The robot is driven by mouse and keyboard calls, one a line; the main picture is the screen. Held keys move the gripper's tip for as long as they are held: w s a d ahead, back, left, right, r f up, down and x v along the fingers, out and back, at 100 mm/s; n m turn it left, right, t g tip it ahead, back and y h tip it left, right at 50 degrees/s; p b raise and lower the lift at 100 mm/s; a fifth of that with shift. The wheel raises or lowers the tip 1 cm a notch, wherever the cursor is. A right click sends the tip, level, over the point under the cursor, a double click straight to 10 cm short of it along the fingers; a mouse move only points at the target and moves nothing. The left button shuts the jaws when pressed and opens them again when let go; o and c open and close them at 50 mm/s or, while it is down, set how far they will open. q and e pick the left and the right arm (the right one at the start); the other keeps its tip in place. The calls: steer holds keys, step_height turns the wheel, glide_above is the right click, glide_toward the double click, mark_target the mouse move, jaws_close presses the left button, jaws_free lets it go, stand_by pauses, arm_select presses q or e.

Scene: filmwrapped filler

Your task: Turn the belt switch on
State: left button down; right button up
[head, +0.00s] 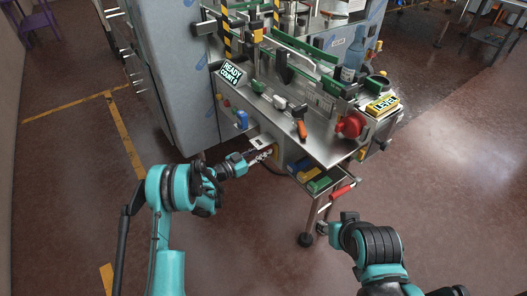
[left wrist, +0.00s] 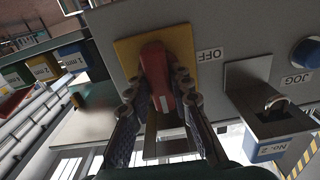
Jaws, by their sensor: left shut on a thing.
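The belt switch shows in the left wrist view as a red lever (left wrist: 157,75) on a yellow plate (left wrist: 184,42), set in a grey panel. A label reading OFF (left wrist: 210,55) is beside the plate, on the right. My left gripper (left wrist: 158,95) has one finger on each side of the red lever and is shut on it. In the head view my left gripper (head: 262,156) is at the front left side of the machine, below the table top; the lever is mostly hidden there.
The floor in front is clear.

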arm_select(q)
steer(key=c, duration=1.4)
jaws_free()
steer(key=shift+o, duration=0.2)
steer(key=shift+a, duration=0.1)
steer(key=v, duration=1.2)
